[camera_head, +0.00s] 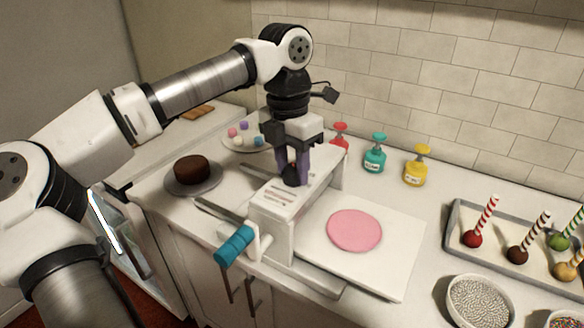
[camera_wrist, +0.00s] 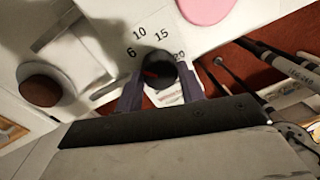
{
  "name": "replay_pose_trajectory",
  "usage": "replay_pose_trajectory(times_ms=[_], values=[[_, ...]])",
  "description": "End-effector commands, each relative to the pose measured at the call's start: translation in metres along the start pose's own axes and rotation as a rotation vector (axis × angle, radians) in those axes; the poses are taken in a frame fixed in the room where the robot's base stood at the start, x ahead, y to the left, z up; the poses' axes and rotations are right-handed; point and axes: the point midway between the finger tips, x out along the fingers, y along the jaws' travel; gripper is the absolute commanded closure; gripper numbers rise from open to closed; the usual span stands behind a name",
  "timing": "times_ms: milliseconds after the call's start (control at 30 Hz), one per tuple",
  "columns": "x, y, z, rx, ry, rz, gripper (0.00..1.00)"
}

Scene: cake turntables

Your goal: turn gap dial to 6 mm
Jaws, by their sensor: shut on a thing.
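The gap dial is a round black knob (camera_head: 291,172) on top of the white sheeter machine (camera_head: 272,222). In the wrist view the knob (camera_wrist: 161,68) has the numbers 6, 10, 15 and 20 printed around it. A small reddish mark shows on the left part of the knob, but I cannot tell surely which number it points to. My gripper (camera_head: 292,181) points down over the machine, its purple fingers shut on the knob from two sides. The fingers also show in the wrist view (camera_wrist: 160,88). The dial's lower side is partly hidden by my gripper.
A teal-handled crank (camera_head: 235,246) sticks out at the machine's front. A pink disc (camera_head: 354,230) lies on the white board to the right. A chocolate cake (camera_head: 191,169) stands left. Pump bottles (camera_head: 376,154) stand behind, and a tray of cake pops (camera_head: 454,222) lies right.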

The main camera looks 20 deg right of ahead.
Motion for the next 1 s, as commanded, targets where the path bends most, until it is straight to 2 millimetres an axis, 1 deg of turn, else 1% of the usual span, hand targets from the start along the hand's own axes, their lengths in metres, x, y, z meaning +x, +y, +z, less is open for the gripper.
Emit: replay_pose_trajectory(times_ms=[200,667,700,833,1000], values=[[-0.0002,-0.0003,0.0000,-0.053,-0.005,0.000,0.84],[-0.0006,-0.0004,0.0002,-0.063,-0.006,-0.001,0.84],[-0.0006,-0.0004,0.0002,-0.063,-0.006,-0.001,0.56],[-0.0005,-0.0003,0.0002,-0.063,-0.006,-0.001,0.40],[-0.0003,-0.0003,0.0001,-0.063,-0.005,0.000,0.40]])
